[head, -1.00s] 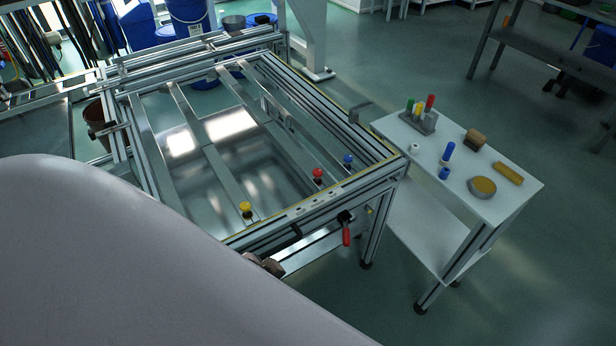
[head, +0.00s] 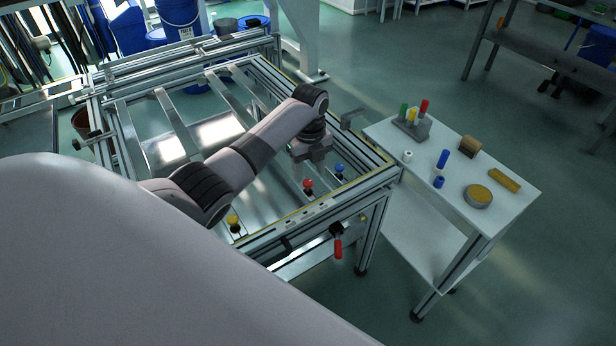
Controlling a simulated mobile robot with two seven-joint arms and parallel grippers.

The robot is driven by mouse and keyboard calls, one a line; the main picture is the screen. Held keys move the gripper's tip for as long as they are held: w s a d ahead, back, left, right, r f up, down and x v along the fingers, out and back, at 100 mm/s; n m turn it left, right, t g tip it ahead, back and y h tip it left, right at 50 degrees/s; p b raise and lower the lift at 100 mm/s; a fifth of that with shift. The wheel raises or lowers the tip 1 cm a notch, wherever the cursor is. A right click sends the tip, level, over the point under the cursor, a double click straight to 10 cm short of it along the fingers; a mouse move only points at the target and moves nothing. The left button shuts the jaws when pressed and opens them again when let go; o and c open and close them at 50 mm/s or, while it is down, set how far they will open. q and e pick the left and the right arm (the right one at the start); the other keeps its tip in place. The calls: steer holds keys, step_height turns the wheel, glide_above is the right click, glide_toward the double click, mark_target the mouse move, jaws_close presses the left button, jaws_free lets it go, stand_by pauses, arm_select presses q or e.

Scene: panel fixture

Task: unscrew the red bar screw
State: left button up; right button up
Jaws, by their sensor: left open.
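The red bar screw (head: 308,184) stands on the front right part of the metal frame of the panel fixture (head: 262,236). It is between a yellow-topped screw (head: 234,222) to the left and a blue-topped screw (head: 339,170) to the right. My left gripper (head: 303,170) points down over the frame, just behind and above the red screw in the head view. It is open; its fingers are small and dark here, and I cannot tell whether they touch the screw. My right gripper is not in view.
A white side table (head: 410,185) stands to the right with a block of coloured pegs (head: 412,125), blue pieces, a round tin (head: 478,196) and brown blocks. A red-handled clamp (head: 338,245) hangs on the fixture's front edge. My own pale body covers the lower left.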

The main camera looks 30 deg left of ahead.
mark_target(308, 183)
arm_select(q)
steer(key=shift+w+a+r+m, duration=0.55)
steer(key=shift+w+r+m, duration=0.1)
steer(key=shift+r, duration=0.1)
steer(key=shift+f+b, duration=0.8)
steer(key=shift+f, duration=2.65)
jaws_close()
